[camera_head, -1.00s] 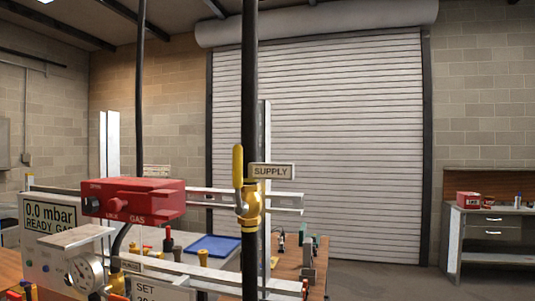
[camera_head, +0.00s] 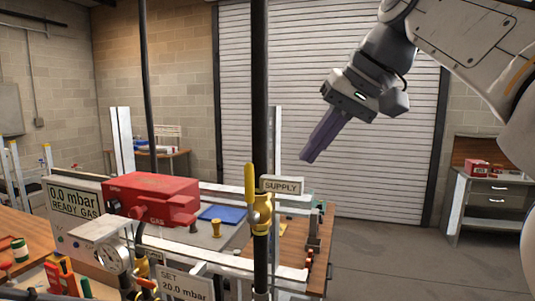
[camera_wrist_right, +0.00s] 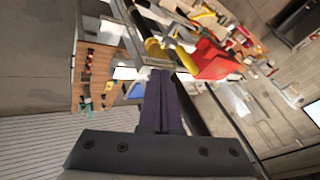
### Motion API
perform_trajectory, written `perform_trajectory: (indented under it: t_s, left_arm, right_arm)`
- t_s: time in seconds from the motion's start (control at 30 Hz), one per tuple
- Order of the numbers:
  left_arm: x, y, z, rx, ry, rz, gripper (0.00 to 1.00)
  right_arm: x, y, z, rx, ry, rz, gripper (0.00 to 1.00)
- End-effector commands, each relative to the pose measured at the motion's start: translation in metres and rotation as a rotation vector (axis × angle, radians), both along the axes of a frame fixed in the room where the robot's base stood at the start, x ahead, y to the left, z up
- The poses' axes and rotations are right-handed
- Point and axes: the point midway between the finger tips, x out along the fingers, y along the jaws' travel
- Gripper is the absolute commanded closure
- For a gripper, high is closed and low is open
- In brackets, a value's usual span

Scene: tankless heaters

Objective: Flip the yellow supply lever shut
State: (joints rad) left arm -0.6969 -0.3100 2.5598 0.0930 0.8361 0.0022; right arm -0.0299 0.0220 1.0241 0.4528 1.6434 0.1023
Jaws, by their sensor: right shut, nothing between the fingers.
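The yellow supply lever (camera_head: 249,186) stands upright, in line with the black vertical pipe, on a brass valve (camera_head: 262,213). A tag reading SUPPLY (camera_head: 282,186) is beside it on the right. My right gripper (camera_head: 309,157) is shut and empty, up and to the right of the lever and apart from it. Its purple fingers point down and left. My left gripper is not in view.
A pressure gauge (camera_head: 110,259) is below. Open floor lies to the right.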

Motion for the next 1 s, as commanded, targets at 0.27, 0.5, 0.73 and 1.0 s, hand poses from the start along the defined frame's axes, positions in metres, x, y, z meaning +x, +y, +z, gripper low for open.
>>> perform_trajectory:
  t_s: [0.27,0.5,0.73,1.0]
  left_arm:
    - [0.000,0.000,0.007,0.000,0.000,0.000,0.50]
    - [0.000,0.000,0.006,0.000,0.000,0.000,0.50]
    - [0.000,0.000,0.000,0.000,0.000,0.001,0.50]
    - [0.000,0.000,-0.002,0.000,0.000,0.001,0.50]
  right_arm:
    - [0.000,-0.010,0.025,0.008,-0.026,-0.014,1.00]
    - [0.000,-0.009,0.024,0.008,-0.026,-0.013,1.00]
    - [0.008,0.002,0.003,0.009,-0.023,-0.010,1.00]
    - [0.031,0.028,-0.042,0.008,-0.021,-0.009,1.00]
